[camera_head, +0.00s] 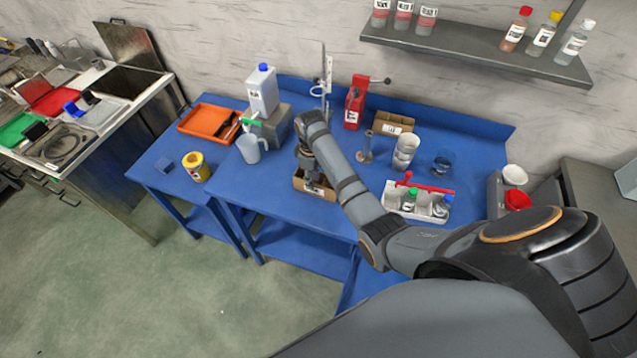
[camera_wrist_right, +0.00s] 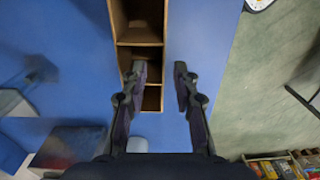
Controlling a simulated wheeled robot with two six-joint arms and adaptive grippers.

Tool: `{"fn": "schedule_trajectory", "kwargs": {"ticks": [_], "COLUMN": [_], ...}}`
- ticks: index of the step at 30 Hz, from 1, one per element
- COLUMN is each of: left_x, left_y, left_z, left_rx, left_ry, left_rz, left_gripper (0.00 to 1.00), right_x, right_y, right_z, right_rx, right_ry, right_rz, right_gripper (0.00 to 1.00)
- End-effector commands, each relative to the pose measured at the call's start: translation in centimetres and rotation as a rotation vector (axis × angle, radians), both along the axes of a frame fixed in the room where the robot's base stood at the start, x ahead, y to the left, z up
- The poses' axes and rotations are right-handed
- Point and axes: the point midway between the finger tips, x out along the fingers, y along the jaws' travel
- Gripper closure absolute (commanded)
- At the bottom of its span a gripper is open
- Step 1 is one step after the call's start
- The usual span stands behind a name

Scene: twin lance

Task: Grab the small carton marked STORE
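A small open brown carton (camera_head: 299,184) stands near the front edge of the blue table, with a white label on its front too small to read. My right gripper (camera_head: 308,168) reaches down over it and hides part of it. In the right wrist view the carton (camera_wrist_right: 138,37) shows compartments inside. There my right gripper (camera_wrist_right: 159,75) is open: one finger overlaps the compartments, the other is over blue surface just outside the wall. Contact cannot be told. A second brown carton (camera_head: 392,123) with a white label stands at the back of the table. My left gripper is not in view.
A white tray with bottles (camera_head: 418,208) stands right of the front carton. A clear jug (camera_head: 250,149) and yellow tub (camera_head: 196,166) are to its left. A metal stand (camera_head: 364,150) and stacked white cups (camera_head: 406,152) stand behind, right. Blue tabletop (camera_head: 263,194) left of the carton is clear.

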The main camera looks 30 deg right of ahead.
Motion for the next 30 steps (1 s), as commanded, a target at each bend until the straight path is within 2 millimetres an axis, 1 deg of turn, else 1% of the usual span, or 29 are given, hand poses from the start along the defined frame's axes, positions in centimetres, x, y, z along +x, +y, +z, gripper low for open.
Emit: {"fn": "schedule_trajectory", "kwargs": {"ticks": [1,3,5,8,9,12,15,19,20,26,30], "left_x": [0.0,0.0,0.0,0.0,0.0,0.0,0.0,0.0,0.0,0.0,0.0], "left_y": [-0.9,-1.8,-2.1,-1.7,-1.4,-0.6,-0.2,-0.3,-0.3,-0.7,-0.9], "left_z": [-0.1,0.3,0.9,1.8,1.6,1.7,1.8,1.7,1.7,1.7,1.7], "left_rx": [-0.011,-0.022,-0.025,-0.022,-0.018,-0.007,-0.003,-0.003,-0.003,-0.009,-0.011], "left_ry": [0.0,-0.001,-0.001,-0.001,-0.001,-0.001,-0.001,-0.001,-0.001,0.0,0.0], "left_rz": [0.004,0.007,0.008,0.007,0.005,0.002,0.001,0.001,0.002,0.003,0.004], "left_gripper": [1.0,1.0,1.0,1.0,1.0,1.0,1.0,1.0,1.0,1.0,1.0], "right_x": [0.0,-0.2,-0.5,-1.0,-0.8,-0.8,-0.7,-0.7,-0.7,-0.7,-0.7], "right_y": [0.0,0.0,-0.1,-0.3,-0.3,-0.3,-0.3,-0.3,-0.3,-0.3,-0.3], "right_z": [0.0,-0.3,-1.0,-2.8,-3.6,-4.8,-5.2,-5.2,-5.2,-5.1,-5.1], "right_rx": [0.0,0.0,0.0,0.001,0.002,0.001,0.001,0.0,0.0,0.001,0.001], "right_ry": [-0.001,0.001,0.004,0.005,0.003,-0.001,-0.001,-0.002,-0.002,-0.002,-0.002], "right_rz": [0.0,0.0,0.0,0.0,0.0,0.0,0.0,0.0,0.0,0.0,0.0], "right_gripper": [0.71,0.71,0.71,0.71,0.71,0.71,0.71,0.71,0.72,0.99,1.0]}}
